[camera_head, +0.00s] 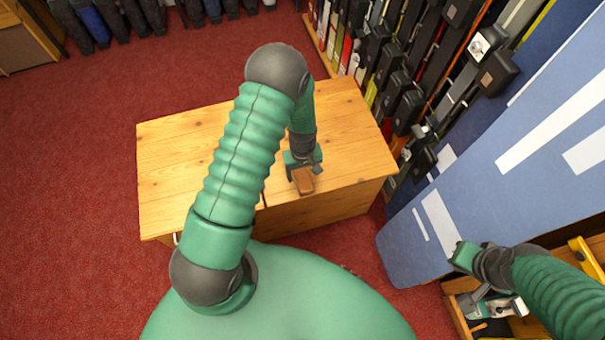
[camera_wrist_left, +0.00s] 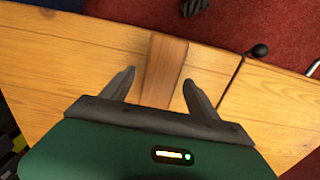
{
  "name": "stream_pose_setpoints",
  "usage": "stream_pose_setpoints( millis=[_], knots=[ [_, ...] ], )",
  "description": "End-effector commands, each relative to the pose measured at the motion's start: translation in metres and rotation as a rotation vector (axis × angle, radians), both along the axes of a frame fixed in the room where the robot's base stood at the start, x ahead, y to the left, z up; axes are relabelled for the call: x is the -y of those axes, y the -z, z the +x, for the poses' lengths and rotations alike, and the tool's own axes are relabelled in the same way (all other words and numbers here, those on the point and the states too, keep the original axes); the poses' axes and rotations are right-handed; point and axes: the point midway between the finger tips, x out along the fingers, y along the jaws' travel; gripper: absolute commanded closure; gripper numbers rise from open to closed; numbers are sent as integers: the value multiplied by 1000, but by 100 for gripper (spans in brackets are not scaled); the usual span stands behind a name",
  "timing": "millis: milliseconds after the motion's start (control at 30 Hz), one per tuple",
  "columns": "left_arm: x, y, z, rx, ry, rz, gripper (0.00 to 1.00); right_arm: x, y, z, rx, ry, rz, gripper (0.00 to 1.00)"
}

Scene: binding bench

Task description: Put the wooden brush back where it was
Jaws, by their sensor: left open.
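The wooden brush (camera_head: 304,182) is a small brown block at the front edge of the wooden bench top. In the left wrist view the brush (camera_wrist_left: 165,68) lies between and just beyond the two fingers, with its near end running down toward the palm. My left gripper (camera_head: 303,167) is over the bench's front part, right at the brush. In the left wrist view its fingers (camera_wrist_left: 159,82) are spread, with a gap on either side of the brush. My right gripper (camera_head: 464,256) is at the lower right, away from the bench; its fingers are not clear.
The wooden bench (camera_head: 355,130) has mostly bare top around the brush. A dark knob (camera_wrist_left: 260,50) stands out at its edge. A crowded rack (camera_head: 400,75) and a blue panel (camera_head: 480,190) stand to the right. An open wooden box (camera_head: 455,312) sits below my right gripper.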

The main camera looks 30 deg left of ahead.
Motion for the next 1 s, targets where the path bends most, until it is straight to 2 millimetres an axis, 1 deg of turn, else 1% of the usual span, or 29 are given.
stream_pose_setpoints(
  millis=[33, 200, 300, 467, 567, 600, 667, 700, 800, 900, 1000],
  knots=[
    [0, -18, 1, 3, 1, 1, 31, 0, -8, 0, 0, 0, 0, 100],
    [0, -63, 1, 3, 0, 1, 31, 0, -20, 0, 0, 0, 0, 100],
    [0, -83, 1, 1, -1, 0, 31, 0, -24, 0, 0, 0, 0, 100],
    [1, -100, 0, 4, 8, 0, 31, 0, -26, 0, 0, 0, 0, 100],
    [12, -127, -4, 32, 104, 3, 31, 0, -26, 0, 0, 0, 0, 100],
    [20, -145, -9, 55, 176, 6, 31, 0, -26, 0, 0, 0, 0, 100],
    [34, -175, -21, 92, 310, 14, 31, 0, -26, 0, 0, 0, 0, 100],
    [43, -193, -32, 117, 409, 25, 31, 0, -26, 0, 0, 0, 0, 100],
    [61, -227, -61, 169, 632, 54, 31, 0, -26, 0, 0, 0, 0, 100],
    [71, -244, -83, 202, 789, 82, 31, 0, -26, 0, 0, 0, 0, 100],
    [75, -250, -92, 214, 857, 96, 31, 0, -26, 0, 0, 0, 0, 100]
  ],
)
